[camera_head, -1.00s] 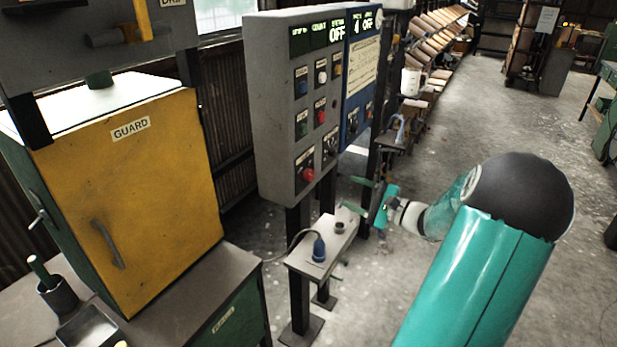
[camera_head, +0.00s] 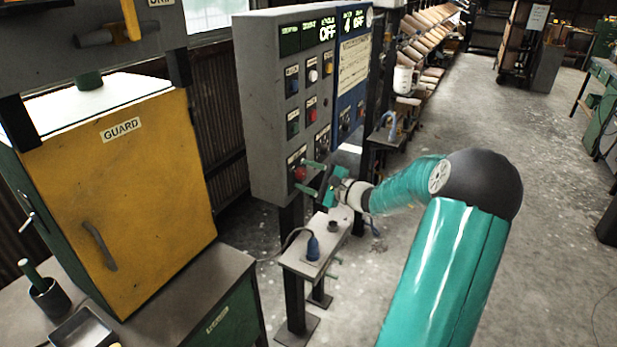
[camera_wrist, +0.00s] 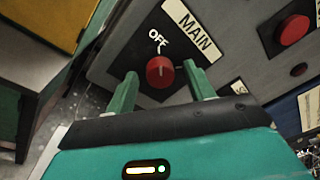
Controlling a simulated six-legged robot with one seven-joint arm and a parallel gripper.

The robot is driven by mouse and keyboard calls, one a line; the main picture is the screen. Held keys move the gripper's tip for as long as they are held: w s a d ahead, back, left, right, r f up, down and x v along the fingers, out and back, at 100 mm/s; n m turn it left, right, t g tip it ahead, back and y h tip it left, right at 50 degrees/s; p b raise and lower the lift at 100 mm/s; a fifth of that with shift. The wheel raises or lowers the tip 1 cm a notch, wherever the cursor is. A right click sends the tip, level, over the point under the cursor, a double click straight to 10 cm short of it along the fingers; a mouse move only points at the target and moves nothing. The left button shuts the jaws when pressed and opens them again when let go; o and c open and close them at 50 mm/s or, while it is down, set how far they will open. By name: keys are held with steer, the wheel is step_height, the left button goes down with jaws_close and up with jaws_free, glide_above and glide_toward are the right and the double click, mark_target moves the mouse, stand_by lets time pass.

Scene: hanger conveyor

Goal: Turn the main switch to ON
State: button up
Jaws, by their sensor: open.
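The main switch is a red round knob (camera_wrist: 160,71) on a dark square plate, under a white MAIN label (camera_wrist: 192,30). OFF is printed just above the knob, and a light mark on the knob points toward it. In the head view the knob (camera_head: 300,174) sits low on the grey control panel (camera_head: 262,110). My gripper (camera_wrist: 160,88) is open, with one green finger on each side of the knob in the wrist view. In the head view my gripper (camera_head: 311,177) is at the panel's lower front. I cannot tell whether the fingers touch the knob.
Another red button (camera_wrist: 291,30) sits right of the switch. Several buttons and displays fill the panel above. A yellow GUARD cabinet (camera_head: 125,190) is at left.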

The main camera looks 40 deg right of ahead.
steer(key=c, duration=1)
steer(key=shift+o, duration=0.2)
steer(key=shift+m, duration=0.4)
steer(key=m, duration=0.3)
steer(key=shift+r, duration=0.1)
steer(key=m, duration=0.4)
steer(key=shift+m+g, duration=0.4)
steer(key=m, duration=0.4)
steer(key=shift+w+d+y, duration=0.1)
steer(key=shift+d+y, duration=0.05)
steer(key=shift+y, duration=0.25)
steer(key=shift+m+g+y, duration=0.3)
steer(key=shift+m, duration=1.8)
